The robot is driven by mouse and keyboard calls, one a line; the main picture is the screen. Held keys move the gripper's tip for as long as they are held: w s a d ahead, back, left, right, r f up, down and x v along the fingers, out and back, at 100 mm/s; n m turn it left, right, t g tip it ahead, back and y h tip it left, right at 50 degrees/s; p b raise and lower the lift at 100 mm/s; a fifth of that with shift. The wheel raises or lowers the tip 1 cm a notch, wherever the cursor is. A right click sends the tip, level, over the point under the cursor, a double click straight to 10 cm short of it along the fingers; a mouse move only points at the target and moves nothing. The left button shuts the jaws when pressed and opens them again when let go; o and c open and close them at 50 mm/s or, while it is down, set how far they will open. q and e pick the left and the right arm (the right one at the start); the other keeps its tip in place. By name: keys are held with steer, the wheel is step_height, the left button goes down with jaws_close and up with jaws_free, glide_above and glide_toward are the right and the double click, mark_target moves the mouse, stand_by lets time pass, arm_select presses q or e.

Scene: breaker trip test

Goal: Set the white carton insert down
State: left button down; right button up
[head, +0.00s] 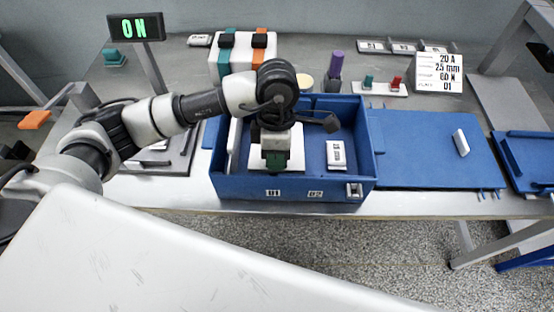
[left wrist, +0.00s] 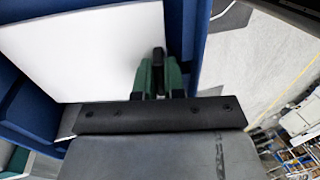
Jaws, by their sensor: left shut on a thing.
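The white carton insert (head: 292,182) is a flat white panel inside the left part of the blue carton (head: 230,187), above the 01 mark. My left gripper (head: 275,163) points down over it, its green fingers shut on the insert. In the left wrist view the insert (left wrist: 90,50) is a broad white sheet with blue walls beside it, and the green fingers (left wrist: 158,75) close on a dark upright piece at its edge. The gripper hides part of the insert in the head view. I cannot tell whether it touches the carton floor. My right gripper is not in view.
A white breaker-like block (head: 336,153) is in the carton's right part, above the 02 mark. A sign (head: 136,27) reading ON stands at the back left.

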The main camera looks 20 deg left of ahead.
arm_select(q)
steer(key=x, duration=0.2)
steer(key=shift+w+f, duration=0.2)
steer(key=shift+f, duration=0.3)
steer(key=c, duration=1.6)
jaws_free()
steer(key=shift+o, duration=0.5)
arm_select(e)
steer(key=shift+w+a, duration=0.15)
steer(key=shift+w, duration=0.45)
arm_select(q)
steer(key=shift+r, duration=0.35)
steer(key=b+v, duration=0.1)
steer(key=v, duration=1)
steer(key=shift+w+r, duration=0.2)
steer(key=shift+r, duration=0.15)
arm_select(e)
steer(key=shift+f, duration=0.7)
arm_select(q)
steer(key=shift+a, duration=0.1)
